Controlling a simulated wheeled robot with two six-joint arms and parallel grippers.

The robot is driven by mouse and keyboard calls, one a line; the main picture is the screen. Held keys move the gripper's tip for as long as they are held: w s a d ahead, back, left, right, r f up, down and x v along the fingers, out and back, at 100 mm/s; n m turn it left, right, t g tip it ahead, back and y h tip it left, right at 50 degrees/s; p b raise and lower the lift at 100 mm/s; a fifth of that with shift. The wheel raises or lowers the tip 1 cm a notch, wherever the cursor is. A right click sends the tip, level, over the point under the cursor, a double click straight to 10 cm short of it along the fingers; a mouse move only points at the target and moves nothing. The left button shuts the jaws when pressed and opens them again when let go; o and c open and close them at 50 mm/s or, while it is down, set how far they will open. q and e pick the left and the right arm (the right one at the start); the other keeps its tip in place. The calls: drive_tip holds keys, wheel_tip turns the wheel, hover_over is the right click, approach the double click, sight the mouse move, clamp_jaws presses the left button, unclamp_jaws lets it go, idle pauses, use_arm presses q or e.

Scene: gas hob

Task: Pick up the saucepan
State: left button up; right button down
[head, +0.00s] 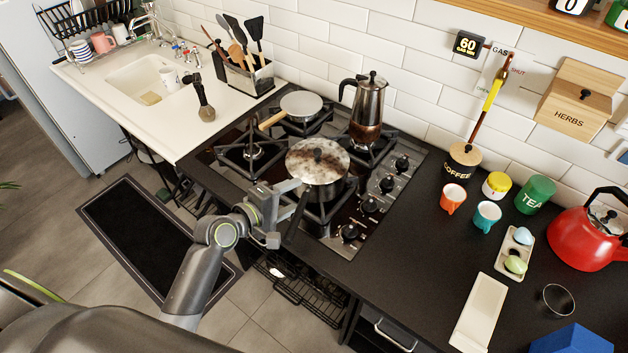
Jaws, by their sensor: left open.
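The saucepan (326,192) stands on the front burner of the gas hob. A mottled, pale lid (318,160) with a black knob covers it. Its dark handle (297,213) points toward me, over the hob's front edge. My left gripper (282,213) is open at the handle, one finger toward the pan and the other nearer the counter edge. I cannot tell whether the handle lies fully between the fingers or touches them. My right gripper is out of view.
A smaller pan (301,105) with a wooden handle and a tall coffee pot (367,108) stand on the back burners. Knobs (370,204) line the hob's right side. Cups (453,197), an egg tray (514,252) and a red kettle (585,236) stand on the right counter.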

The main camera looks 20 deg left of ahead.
sight(304, 192)
use_arm(q)
drive_tip(key=p+x, duration=0.1)
drive_tip(key=x, duration=0.4)
drive_tip(key=shift+r, duration=0.15)
clamp_jaws()
drive_tip(key=shift+s+f, duration=0.15)
drive_tip(key=shift+f, duration=0.15)
idle(0.9)
drive_tip(key=shift+r, duration=0.2)
